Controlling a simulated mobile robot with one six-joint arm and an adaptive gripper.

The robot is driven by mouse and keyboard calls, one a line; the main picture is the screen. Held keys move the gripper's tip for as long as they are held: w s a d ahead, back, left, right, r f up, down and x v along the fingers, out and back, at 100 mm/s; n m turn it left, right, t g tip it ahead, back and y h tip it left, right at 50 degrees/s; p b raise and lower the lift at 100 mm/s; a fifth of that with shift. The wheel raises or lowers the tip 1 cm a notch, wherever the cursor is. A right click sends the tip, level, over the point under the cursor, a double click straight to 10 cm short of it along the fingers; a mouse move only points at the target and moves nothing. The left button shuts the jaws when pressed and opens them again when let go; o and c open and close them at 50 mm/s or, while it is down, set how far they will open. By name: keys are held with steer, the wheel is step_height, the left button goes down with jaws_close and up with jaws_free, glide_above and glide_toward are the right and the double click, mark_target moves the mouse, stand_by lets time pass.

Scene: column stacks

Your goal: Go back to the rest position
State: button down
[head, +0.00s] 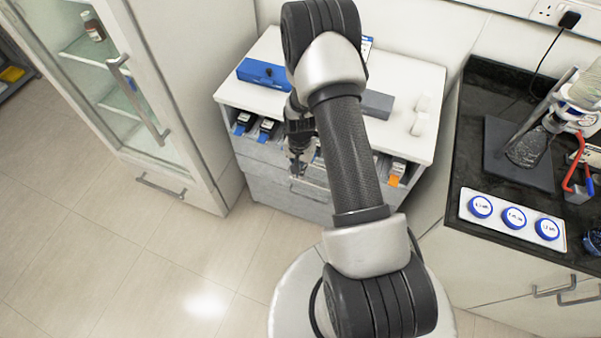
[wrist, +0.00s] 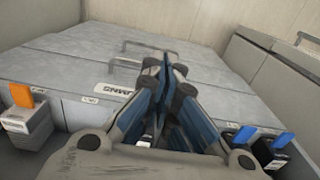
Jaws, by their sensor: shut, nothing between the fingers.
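My gripper (head: 297,168) hangs in front of the grey drawer unit (head: 262,187), below its white top. In the wrist view my gripper (wrist: 166,72) has its blue fingers together with nothing between them, above the grey drawer fronts (wrist: 75,70). Small black and white column units sit in a row along the unit's front. Two with blue tabs (head: 241,128) are left of my gripper, and one with an orange tab (head: 394,180) is to the right. My arm hides part of the row.
A blue box (head: 262,73) and a grey block (head: 377,104) lie on the white top (head: 400,75). A glass-door cabinet (head: 165,90) stands left. A dark bench (head: 477,150) on the right holds a stand and round blue-capped pieces (head: 514,218). The floor (head: 110,235) at left is clear.

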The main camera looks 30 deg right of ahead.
steer(key=r, duration=0.4)
steer(key=r+p, duration=0.1)
steer(key=shift+w+d+r, duration=0.2)
steer(key=shift+d+r, duration=0.1)
steer(key=shift+r, duration=0.1)
steer(key=s+a+r+n+t, duration=0.1)
steer(key=s+a+r+n, duration=0.15)
steer(key=r, duration=0.65)
steer(key=s+a+r+n, duration=0.1)
steer(key=a+r, duration=0.2)
steer(key=r, duration=0.6)
steer(key=s+a+r+n+t, duration=0.1)
steer(key=a+r+n, duration=0.1)
steer(key=r, duration=0.7)
steer(key=s+a+r+n+t, duration=0.1)
steer(key=s+a+r+n, duration=0.1)
steer(key=s+r, duration=0.3)
steer(key=s+a+r+n+t, duration=0.1)
steer(key=s+a+r+n, duration=0.2)
steer(key=s, duration=0.9)
step_height(320, 180, up, 2)
steer(key=shift+a+r, duration=0.2)
steer(key=shift+a, duration=0.4)
